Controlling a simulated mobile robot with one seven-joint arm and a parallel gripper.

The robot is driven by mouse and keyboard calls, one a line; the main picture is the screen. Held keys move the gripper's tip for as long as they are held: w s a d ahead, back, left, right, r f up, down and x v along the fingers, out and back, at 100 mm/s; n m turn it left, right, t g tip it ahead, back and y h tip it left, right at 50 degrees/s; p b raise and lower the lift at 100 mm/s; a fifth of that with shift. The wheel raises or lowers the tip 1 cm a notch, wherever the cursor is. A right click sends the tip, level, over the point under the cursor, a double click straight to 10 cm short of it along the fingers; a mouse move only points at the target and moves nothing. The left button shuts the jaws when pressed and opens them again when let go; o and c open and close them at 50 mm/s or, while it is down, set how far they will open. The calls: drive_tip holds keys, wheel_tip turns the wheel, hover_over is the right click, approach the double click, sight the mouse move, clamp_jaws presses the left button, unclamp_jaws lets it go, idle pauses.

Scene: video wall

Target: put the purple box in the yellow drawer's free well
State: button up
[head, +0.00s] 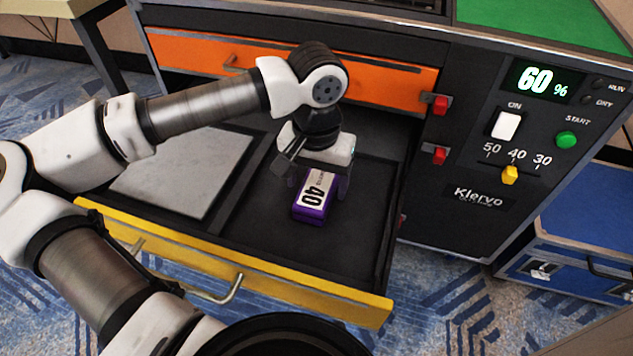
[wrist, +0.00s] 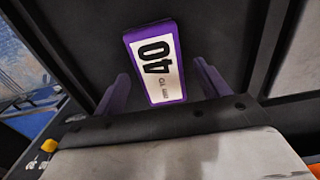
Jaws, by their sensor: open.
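The yellow drawer (head: 225,262) is pulled out, with a dark divider (head: 238,183) between two wells. The left well has a flat grey panel (head: 185,170) in it. The purple box (head: 311,207), with a white label marked 40, lies in the right well, which holds nothing else that I can see. The box also shows in the wrist view (wrist: 175,93). My gripper (head: 318,186) is open over the back part of the box. In the wrist view its two fingers (wrist: 162,80) stand apart, one on each side of the box's near end.
An orange drawer (head: 385,78) is above, apparently shut, with red latches (head: 440,105) at its right. A control panel (head: 515,130) with a 60 % display stands to the right. A blue case (head: 585,240) is at the far right. The right well has bare floor around the box.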

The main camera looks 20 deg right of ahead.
sight(317, 188)
wheel_tip(317, 188, up, 10)
drive_tip(key=p, duration=0.2)
